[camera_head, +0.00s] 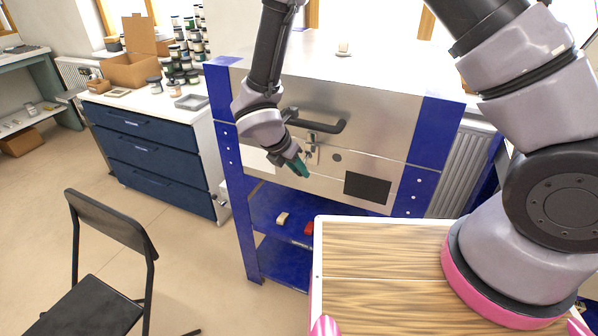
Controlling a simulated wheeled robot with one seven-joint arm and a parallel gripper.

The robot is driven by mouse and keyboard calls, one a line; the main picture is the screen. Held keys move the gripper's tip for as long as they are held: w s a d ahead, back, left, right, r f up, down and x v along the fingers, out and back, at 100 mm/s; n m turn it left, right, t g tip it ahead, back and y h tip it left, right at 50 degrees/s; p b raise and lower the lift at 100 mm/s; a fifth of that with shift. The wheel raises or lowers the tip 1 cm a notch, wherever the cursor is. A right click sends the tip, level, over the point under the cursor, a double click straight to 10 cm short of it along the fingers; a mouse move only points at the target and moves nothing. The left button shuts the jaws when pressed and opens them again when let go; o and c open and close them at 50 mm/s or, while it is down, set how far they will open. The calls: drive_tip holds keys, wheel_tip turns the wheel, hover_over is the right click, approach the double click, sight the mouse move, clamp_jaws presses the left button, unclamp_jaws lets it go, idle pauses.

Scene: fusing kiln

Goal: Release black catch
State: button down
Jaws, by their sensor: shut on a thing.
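The kiln (375,107) is a brushed-metal box on a blue frame, with a black bar handle (330,127) across its front. The black catch (311,152) is small and sits below the handle, near the seam between lid and body. My gripper (303,164), with teal fingers, reaches down from above at the front of the catch. It is shut on what appears to be the catch. The fingers and wrist hide part of the catch, so its exact position is hard to tell. The lid looks closed.
A dark panel (367,187) is on the kiln's lower front. A blue shelf (268,212) below holds small items. Left stands a navy drawer cabinet (150,150) with jars and a cardboard box (133,70). A black chair (105,240) is at front left; floor between is clear.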

drive_tip(key=shift+r+g+y, duration=0.3)
drive_tip(key=shift+r+g, duration=0.15)
drive_tip(key=shift+g, duration=0.35)
drive_tip(key=c, duration=0.6)
unclamp_jaws()
drive_tip(key=v, duration=1.1)
drive_tip(key=shift+f, duration=0.1)
